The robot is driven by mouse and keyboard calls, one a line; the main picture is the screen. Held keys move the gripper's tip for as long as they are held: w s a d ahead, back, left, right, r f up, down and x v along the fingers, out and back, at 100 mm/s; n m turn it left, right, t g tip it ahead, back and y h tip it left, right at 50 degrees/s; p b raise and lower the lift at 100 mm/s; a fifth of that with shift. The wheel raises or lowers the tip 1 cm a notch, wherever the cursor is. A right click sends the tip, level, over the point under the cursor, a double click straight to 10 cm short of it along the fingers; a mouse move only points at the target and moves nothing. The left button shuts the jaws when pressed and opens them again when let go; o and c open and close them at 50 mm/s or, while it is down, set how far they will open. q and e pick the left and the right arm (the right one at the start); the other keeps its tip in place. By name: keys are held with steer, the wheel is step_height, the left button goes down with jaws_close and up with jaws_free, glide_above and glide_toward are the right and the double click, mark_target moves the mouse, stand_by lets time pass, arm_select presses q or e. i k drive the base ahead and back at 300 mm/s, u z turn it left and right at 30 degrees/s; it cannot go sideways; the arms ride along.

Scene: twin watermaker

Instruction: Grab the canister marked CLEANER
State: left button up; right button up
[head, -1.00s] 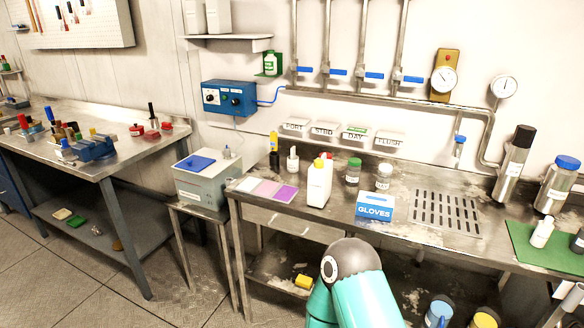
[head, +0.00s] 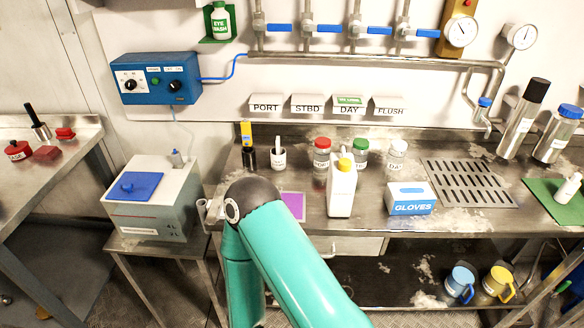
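A white canister (head: 342,192) with a yellow cap stands upright on the steel bench (head: 400,222), near the front, left of the gloves box. No CLEANER marking is readable on it from here. One of my teal arms (head: 285,265) comes up from the bottom, with its dark rounded joint in front of the bench's left part. It covers part of the coloured pads there. The arm appears apart from the canister. Neither gripper can be made out.
The gloves box (head: 410,198) stands right of the canister. Behind are jars with red (head: 322,156), green (head: 360,154) and white (head: 396,154) lids. A drain grate (head: 468,186) lies right. A grey box (head: 153,200) with blue lid stands left. Mugs (head: 461,284) sit below.

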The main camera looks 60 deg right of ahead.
mark_target(342, 178)
steer(key=u, duration=0.3)
steer(key=i, duration=0.4)
steer(key=z, duration=1.75)
steer(key=k, duration=0.8)
steer(key=z, duration=0.15)
steer(key=i, duration=0.95)
steer(key=u, duration=0.05)
